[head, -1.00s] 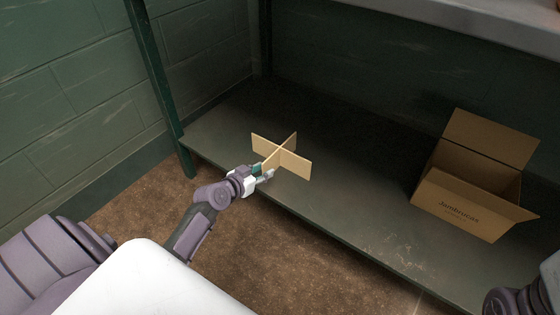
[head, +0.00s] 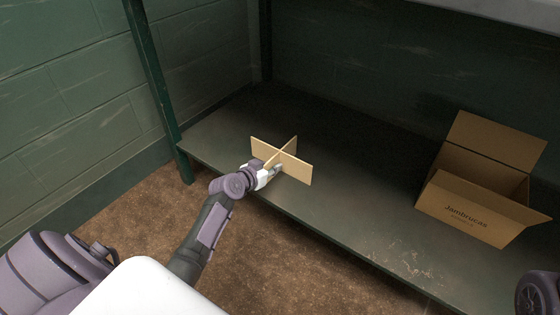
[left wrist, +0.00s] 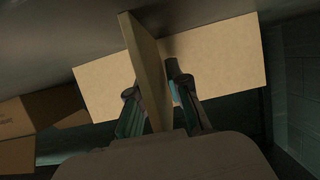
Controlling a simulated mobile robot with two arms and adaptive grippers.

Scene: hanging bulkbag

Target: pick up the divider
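The divider (head: 296,169) is a tan cross of two interlocked panels, standing upright on the dark shelf (head: 330,215) near its front left edge. My left gripper (head: 272,172) is at its near side, with one finger on each side of the panel that points toward me. In the left wrist view that panel of the divider (left wrist: 148,65) runs between the two fingers of the left gripper (left wrist: 153,82). A narrow gap seems to show beside the right-hand finger; whether both fingers press on the panel is not clear. My right gripper is out of view.
An open cardboard box (head: 470,207) with raised flaps stands at the right of the shelf. A green post (head: 153,90) rises at the shelf's left end. An upper ledge (head: 500,8) overhangs at top right. The shelf between divider and box is clear.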

